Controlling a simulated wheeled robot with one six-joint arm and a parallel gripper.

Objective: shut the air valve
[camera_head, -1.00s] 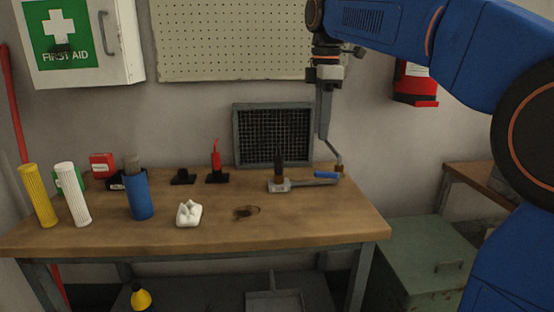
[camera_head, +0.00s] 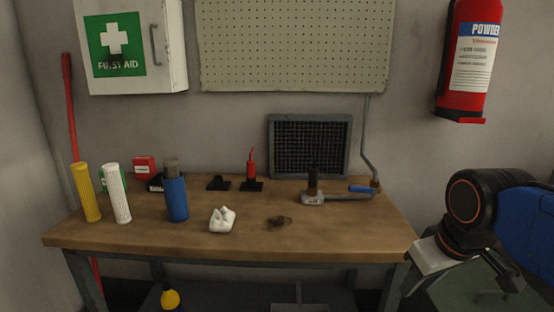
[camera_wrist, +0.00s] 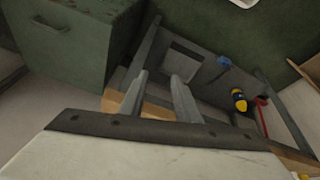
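The air valve appears to be the brass fitting (camera_head: 375,186) with a blue lever (camera_head: 360,189) at the lower end of a thin grey wall pipe (camera_head: 366,140). It is at the bench's back right. The lever lies roughly level and points left from the fitting. My gripper (camera_wrist: 160,88) shows two grey fingers apart with nothing between them in the wrist view. In the head view my wrist is right of the bench and lower than the valve, well apart from it; the fingertips are not clear there. The valve does not show in the wrist view.
A hammer (camera_head: 313,198) lies just in front of the lever, near a dark mesh panel (camera_head: 309,147). Yellow, white and blue cylinders stand at the bench's left. A green cabinet (camera_wrist: 70,45) is beside the bench. An extinguisher (camera_head: 468,60) hangs at right.

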